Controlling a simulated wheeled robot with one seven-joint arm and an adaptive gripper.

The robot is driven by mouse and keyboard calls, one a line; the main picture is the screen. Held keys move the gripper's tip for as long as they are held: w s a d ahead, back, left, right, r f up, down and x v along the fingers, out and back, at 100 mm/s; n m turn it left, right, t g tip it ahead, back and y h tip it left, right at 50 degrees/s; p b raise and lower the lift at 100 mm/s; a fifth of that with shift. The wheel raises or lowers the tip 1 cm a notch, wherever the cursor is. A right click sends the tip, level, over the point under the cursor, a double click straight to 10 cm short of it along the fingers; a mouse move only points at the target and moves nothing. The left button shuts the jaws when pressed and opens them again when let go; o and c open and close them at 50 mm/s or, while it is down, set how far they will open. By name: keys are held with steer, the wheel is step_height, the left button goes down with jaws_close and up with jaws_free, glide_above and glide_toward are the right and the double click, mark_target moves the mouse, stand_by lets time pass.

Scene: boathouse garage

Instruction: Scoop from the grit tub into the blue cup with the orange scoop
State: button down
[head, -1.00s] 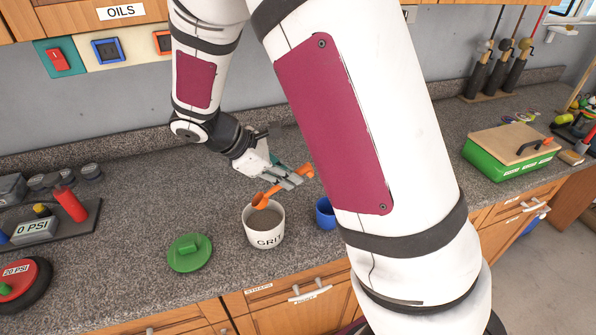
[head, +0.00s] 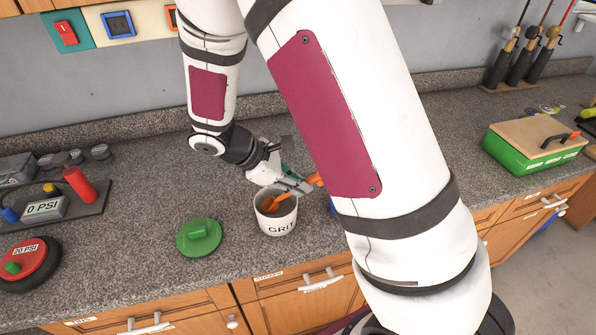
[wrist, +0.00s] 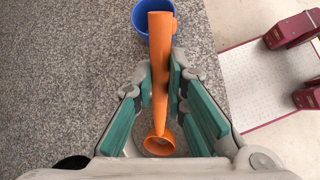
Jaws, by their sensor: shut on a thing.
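My gripper (head: 298,186) is shut on the orange scoop (wrist: 160,38), whose handle runs between the fingers in the wrist view. In the head view the scoop's bowl end (head: 273,203) is inside the white grit tub (head: 280,226), below the rim. The tub stands upright and open on the counter. Whether the bowl holds grit cannot be told. The blue cup (wrist: 140,24) shows in the wrist view beyond the scoop's far end. In the head view only a sliver of the cup (head: 332,207) shows; my arm hides the rest.
A green lid (head: 198,238) lies on the counter left of the tub. A green box with a wooden lid (head: 530,150) stands at right. The counter behind the lid is clear.

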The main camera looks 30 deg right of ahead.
step_height(320, 180, down, 2)
steer(key=shift+w+a+f+b, duration=0.15)
steer(key=shift+f+b, duration=0.1)
steer(key=shift+b, duration=0.1)
steer(key=r+p, duration=0.1)
steer(key=r, duration=0.1)
steer(key=r+p, duration=0.1)
steer(key=r, duration=0.2)
steer(key=r+p, duration=0.1)
steer(key=r, duration=0.2)
steer(key=shift+s+d, duration=0.2)
steer(key=shift+s, duration=0.1)
steer(key=shift+s+d+f+t+y+p, duration=0.15)
steer(key=shift+s+d+y+p, duration=0.1)
steer(key=shift+d+y+p, duration=0.25)
steer(key=shift+s+d+f+t+y+p, duration=0.15)
steer(key=shift+s+d+y+p, duration=0.1)
steer(key=shift+p, duration=0.3)
steer(key=d+y+p, duration=0.1)
steer(key=s+d+f+t+y+p, duration=0.1)
steer(key=shift+m+y, duration=0.3)
steer(key=shift+y, duration=0.05)
steer(key=shift+d+f+t+y+p, duration=0.25)
steer(key=shift+d+t+y+p, duration=0.1)
steer(key=shift+t+y+p, duration=0.3)
